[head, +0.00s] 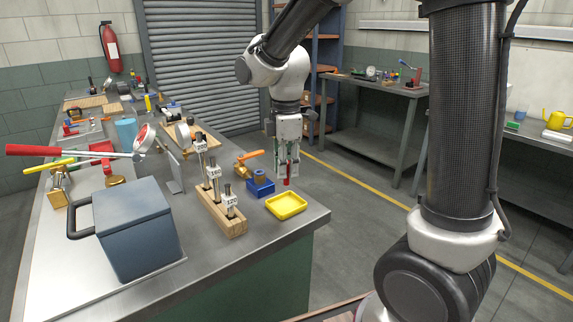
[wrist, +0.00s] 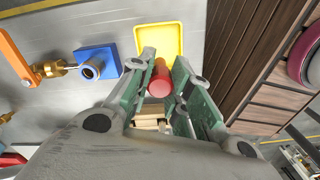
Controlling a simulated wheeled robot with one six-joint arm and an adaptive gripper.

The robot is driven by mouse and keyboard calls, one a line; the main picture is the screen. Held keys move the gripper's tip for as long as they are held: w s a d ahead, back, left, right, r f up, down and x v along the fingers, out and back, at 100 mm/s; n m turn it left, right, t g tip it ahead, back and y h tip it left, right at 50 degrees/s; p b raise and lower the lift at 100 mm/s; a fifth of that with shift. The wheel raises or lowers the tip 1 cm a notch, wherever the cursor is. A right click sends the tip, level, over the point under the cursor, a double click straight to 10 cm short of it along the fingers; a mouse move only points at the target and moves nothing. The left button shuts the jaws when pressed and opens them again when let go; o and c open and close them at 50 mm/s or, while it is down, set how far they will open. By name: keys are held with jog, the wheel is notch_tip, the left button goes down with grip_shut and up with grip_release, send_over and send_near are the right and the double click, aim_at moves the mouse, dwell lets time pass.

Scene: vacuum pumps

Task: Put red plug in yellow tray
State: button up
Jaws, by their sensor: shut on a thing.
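The red plug (head: 287,181) is a small red cylinder held between the fingertips of my gripper (head: 286,172). In the wrist view the round end of the red plug (wrist: 160,80) shows between the two green-lined fingers of my gripper (wrist: 159,82). The yellow tray (head: 286,206) is a shallow square tray near the right edge of the metal bench. In the wrist view the yellow tray (wrist: 158,29) lies beyond the plug, partly covered by it and the fingers. The plug appears to be above the bench, close to the tray.
A blue block with a brass valve (head: 259,186) and orange handle stands just left of the tray. A wooden rack (head: 222,212) with several upright metal fittings and a large grey-blue box (head: 135,228) stand further left. The bench edge lies close to the tray's right.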

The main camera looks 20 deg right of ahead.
aim_at(286, 185)
jog(key=shift+f, duration=2.5)
jog(key=shift+f, duration=0.75)
jog(key=shift+f, duration=0.2)
jog(key=o, duration=0.8)
